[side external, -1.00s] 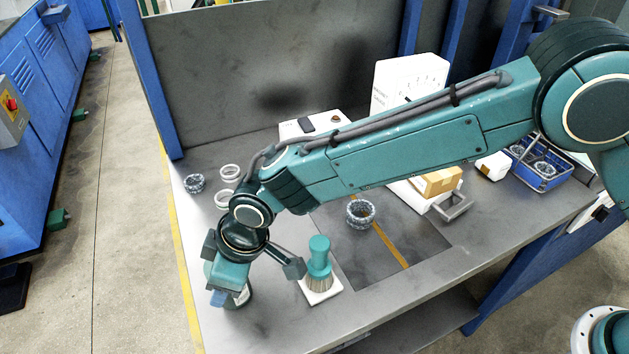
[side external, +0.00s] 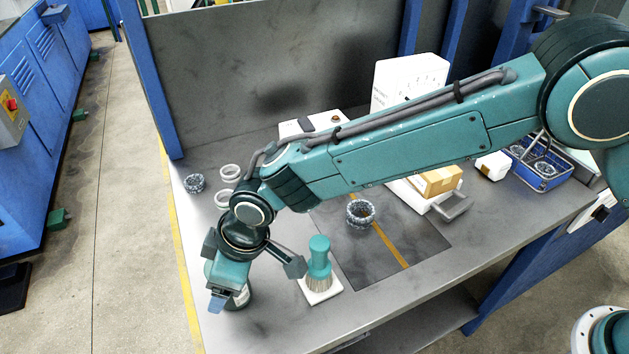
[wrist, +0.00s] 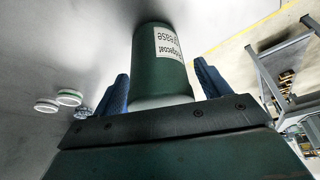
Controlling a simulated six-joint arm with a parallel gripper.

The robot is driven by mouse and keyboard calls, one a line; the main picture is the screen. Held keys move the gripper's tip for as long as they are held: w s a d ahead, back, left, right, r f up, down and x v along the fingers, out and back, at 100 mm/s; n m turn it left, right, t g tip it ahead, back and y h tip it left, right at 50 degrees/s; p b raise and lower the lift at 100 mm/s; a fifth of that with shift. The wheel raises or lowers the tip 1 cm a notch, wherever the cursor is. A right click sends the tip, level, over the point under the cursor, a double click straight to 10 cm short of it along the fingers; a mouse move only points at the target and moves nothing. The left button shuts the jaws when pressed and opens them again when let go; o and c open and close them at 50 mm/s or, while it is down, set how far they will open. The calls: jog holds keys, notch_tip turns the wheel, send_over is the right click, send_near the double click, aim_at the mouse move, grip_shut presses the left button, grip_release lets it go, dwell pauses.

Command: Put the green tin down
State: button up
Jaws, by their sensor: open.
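The green tin (wrist: 158,65) has a white label and a pale rim. In the wrist view it stands between the two blue fingers of my gripper (wrist: 162,72), with gaps visible on both sides. My gripper is open around it. In the side external view the tin (side external: 241,297) stands near the front left edge of the grey bench (side external: 275,325), partly hidden behind my gripper (side external: 228,299). Its far end meets the bench in the wrist view.
A teal-handled brush (side external: 320,265) stands on a white pad just right of my gripper. Pale rings (side external: 229,172) and a dark bearing ring (side external: 195,183) lie behind. Another bearing ring (side external: 360,213) is on the dark mat (side external: 385,265). The bench's left edge is close.

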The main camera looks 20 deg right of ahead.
jog(key=v, duration=1.1)
jog(key=shift+d+r, duration=0.15)
jog(key=shift+r, duration=0.1)
dwell(0.3)
jog(key=s+d+r+m+t, duration=0.15)
jog(key=d+r, duration=0.25)
jog(key=d, duration=0.5)
jog(key=d+r+m+h, duration=0.15)
jog(key=d+r, duration=0.25)
jog(key=d, duration=0.4)
jog(key=d+r+m+t, duration=0.1)
jog(key=d+r+m, duration=0.1)
jog(key=d+r, duration=0.5)
jog(key=s+d+f+m+h, duration=0.1)
jog(key=s+d+f+m, duration=0.1)
jog(key=s+d, duration=0.7)
jog(key=s+d+f+m+h, duration=0.1)
jog(key=s+d+m, duration=0.4)
jog(key=s+d, duration=0.3)
jog(key=d+t, duration=0.1)
jog(key=d, duration=0.2)
jog(key=shift+s+d+f, duration=0.2)
jog(key=shift+s+f, duration=0.15)
jog(key=shift+s, duration=0.05)
